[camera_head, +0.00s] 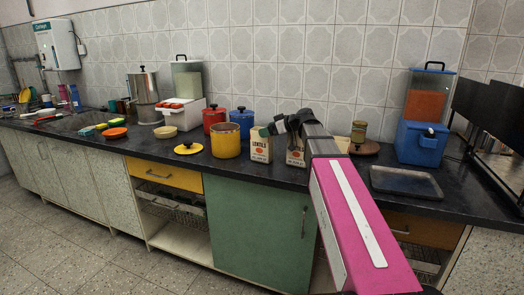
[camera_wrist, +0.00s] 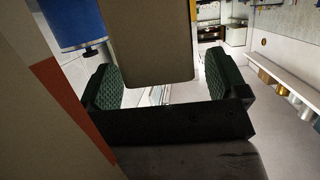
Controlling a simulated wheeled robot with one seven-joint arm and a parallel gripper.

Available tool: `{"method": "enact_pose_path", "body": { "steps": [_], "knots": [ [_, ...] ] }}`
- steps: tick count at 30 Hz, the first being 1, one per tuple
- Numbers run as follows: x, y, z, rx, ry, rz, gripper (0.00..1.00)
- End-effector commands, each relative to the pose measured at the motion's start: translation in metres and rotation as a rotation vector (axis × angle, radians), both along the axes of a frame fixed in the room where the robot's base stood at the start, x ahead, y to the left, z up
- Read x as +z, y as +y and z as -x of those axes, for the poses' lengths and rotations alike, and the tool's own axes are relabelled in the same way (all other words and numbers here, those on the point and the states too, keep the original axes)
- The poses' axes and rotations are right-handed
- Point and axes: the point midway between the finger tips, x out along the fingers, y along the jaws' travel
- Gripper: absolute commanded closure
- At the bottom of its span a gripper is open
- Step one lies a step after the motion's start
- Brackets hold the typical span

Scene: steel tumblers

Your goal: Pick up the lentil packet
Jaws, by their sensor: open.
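A cream lentil packet (camera_head: 260,146) with dark lettering and an orange-red mark stands upright on the dark counter, right of the yellow pot. A similar packet (camera_head: 296,152) stands just to its right, partly hidden by my gripper; I cannot read its label. My gripper (camera_head: 285,125) is open at the tops of these two packets. In the wrist view, a brown packet-like panel (camera_wrist: 150,45) lies between the green finger pads, with a gap at the right pad. I cannot tell which packet it is. A pale surface with an orange-red band (camera_wrist: 60,95) fills the left side, very close.
The yellow pot (camera_head: 226,141) and blue pot (camera_head: 242,122) stand left of the packets. A dark tray (camera_head: 405,182) lies at right. A jar (camera_head: 358,132) stands behind my arm.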

Motion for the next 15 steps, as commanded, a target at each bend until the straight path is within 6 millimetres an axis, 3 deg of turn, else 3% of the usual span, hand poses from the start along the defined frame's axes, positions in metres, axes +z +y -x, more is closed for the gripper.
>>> {"method": "enact_pose_path", "body": {
  "steps": [8,15],
  "knots": [
    [-0.0024,0.0059,-0.0024,0.0,-0.001,0.0,0.09],
    [-0.0023,0.0057,-0.0024,0.0,-0.001,0.0,0.83]
  ]
}}
